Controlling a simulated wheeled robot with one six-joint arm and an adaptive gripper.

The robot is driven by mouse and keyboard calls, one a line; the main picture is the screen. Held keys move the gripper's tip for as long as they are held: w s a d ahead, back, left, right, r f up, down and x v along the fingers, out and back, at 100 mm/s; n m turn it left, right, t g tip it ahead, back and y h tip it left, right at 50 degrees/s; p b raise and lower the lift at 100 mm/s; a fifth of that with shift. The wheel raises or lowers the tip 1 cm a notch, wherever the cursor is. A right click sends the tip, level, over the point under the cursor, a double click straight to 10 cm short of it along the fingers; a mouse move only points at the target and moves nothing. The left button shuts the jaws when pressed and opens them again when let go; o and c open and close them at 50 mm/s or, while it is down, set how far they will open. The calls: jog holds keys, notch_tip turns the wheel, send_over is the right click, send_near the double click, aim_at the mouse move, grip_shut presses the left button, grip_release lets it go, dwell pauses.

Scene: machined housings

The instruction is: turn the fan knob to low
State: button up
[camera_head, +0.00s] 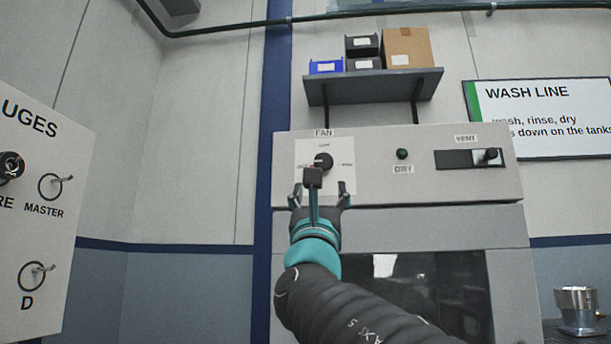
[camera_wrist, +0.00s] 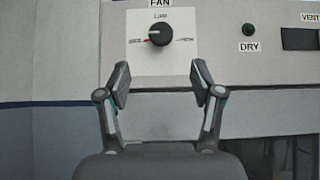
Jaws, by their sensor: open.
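The fan knob (camera_head: 323,162) is a dark round knob on a white plate under the FAN label, on the grey control panel. In the wrist view the knob (camera_wrist: 160,34) shows a pointer with a red mark towards the left, and the word above it looks like "Low". The side labels are too small to read surely. My gripper (camera_head: 319,192) is open and empty, below and in front of the knob. In the wrist view its two fingers (camera_wrist: 160,82) stand apart below the knob, not touching it.
Right of the knob are a green DRY button (camera_head: 402,154) and the VENT slider (camera_head: 487,155). A gauge panel (camera_head: 50,225) with hooks stands at left. A shelf (camera_head: 372,87) with bins and a box hangs above. A metal cup (camera_head: 579,308) stands at lower right.

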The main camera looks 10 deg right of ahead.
aim_at(323, 162)
jog(key=p+x, duration=0.4)
jog(key=x, duration=0.8)
jog(key=shift+w+r, duration=0.15)
jog(key=shift+r, duration=0.05)
